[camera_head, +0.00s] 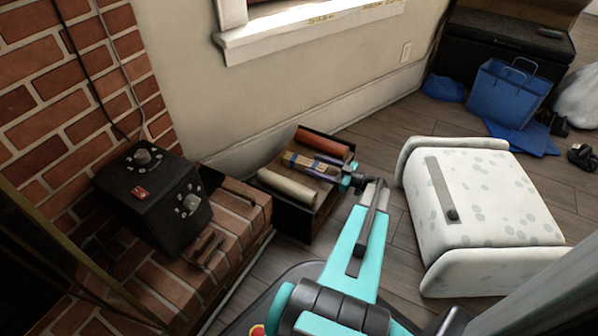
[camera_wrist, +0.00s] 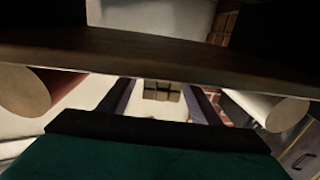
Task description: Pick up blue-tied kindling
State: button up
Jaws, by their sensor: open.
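The kindling bundle (camera_head: 303,162), tan sticks with a dark blue tie, lies between two rolls in a dark open-topped holder (camera_head: 290,218). In the wrist view I see the stick ends of the bundle (camera_wrist: 160,92) between my fingers, crossed by a dark band. My gripper (camera_head: 322,167) reaches into the holder from the right, its dark purple fingers open on either side of the bundle. In the wrist view my gripper (camera_wrist: 160,98) is also open, with light gaps beside the sticks. I cannot tell whether a finger touches them.
A red roll (camera_head: 322,142) lies behind the bundle and a beige roll (camera_head: 287,186) in front. A brick hearth (camera_head: 235,215) with a black box (camera_head: 150,200) stands left. A white spotted ottoman (camera_head: 490,215) stands close on the right. A dark board (camera_wrist: 160,58) crosses the wrist view.

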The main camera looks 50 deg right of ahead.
aim_at(305, 162)
jog(key=shift+b+x, duration=1.25)
jog(key=shift+x, duration=0.15)
jog(key=shift+b+x, duration=0.5)
jog(key=shift+x, duration=0.7)
jog(key=shift+a, duration=0.1)
jog(key=c, duration=1.2)
